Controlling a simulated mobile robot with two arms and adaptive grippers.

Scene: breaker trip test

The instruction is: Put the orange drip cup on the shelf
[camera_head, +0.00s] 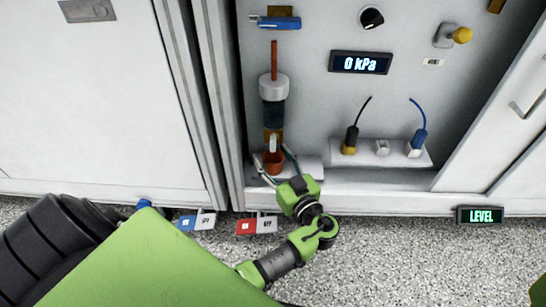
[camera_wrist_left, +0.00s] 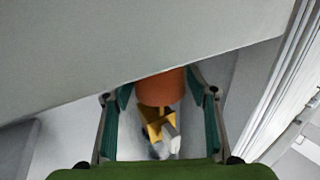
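The orange drip cup (camera_head: 273,163) is upright below the spout of a vertical pipe fitting, over the left white ledge. In the left wrist view the cup (camera_wrist_left: 160,87) lies between the two fingers, its one end cut off by a grey surface. My left gripper (camera_head: 271,158) reaches in from the front, with one finger on each side of the cup. The fingers are spread, with narrow gaps seeming to show beside the cup; contact is not clear. The white shelf (camera_head: 400,158) on the right holds two plugs and a small white block. My right gripper is out of view.
The fitting (camera_head: 273,88) stands directly above the cup. A black-and-yellow plug (camera_head: 350,140) and a blue plug (camera_head: 418,140) with wires stand on the shelf. Blue (camera_head: 197,221) and red (camera_head: 257,226) tags lie near the cabinet's bottom edge. Cabinet doors flank the recess.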

